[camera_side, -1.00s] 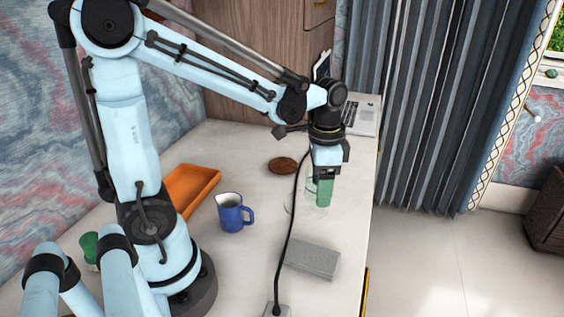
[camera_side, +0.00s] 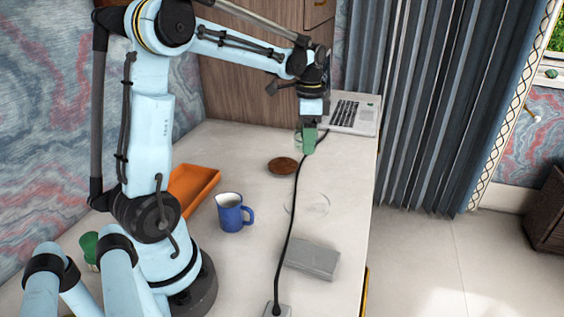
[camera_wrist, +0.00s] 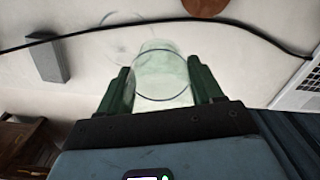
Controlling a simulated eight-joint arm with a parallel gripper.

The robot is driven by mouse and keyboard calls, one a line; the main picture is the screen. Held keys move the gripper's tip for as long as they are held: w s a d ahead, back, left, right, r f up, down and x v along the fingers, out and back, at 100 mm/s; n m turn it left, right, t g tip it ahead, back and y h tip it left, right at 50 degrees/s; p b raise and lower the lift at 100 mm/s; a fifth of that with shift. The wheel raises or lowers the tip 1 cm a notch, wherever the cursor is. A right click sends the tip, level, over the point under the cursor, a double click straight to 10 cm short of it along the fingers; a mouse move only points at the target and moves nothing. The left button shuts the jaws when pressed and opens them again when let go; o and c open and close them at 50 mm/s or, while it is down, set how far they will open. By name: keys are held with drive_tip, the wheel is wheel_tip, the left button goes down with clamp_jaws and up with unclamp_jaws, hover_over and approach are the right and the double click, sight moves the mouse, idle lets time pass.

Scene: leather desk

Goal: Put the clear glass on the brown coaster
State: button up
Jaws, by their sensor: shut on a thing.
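The clear glass (camera_wrist: 161,75) is between the green fingers of my gripper (camera_wrist: 163,90) in the wrist view. In the side view my gripper (camera_side: 307,142) is shut on the glass, which is mostly hidden by the fingers. It is raised above the desk, behind and to the right of the coaster. The brown coaster (camera_side: 283,165) is a round disc lying bare on the desk. Part of the coaster (camera_wrist: 205,5) shows at the top edge of the wrist view.
A black cable (camera_side: 290,222) runs across the desk close to the coaster. A blue mug (camera_side: 231,215), an orange tray (camera_side: 193,188), a grey block (camera_side: 313,258) and a laptop (camera_side: 352,117) stand around. A faint ring mark (camera_side: 307,205) lies on the desk.

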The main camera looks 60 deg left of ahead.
hover_over(284, 165)
wheel_tip(284, 165, down, 6)
drive_tip(key=shift+a+f, duration=0.15)
drive_tip(key=shift+f, duration=0.1)
drive_tip(key=shift+w+f, duration=0.1)
drive_tip(key=shift+f, duration=1.85)
drive_tip(key=shift+f, duration=0.15)
drive_tip(key=o, duration=1.2)
drive_tip(key=shift+o, duration=0.2)
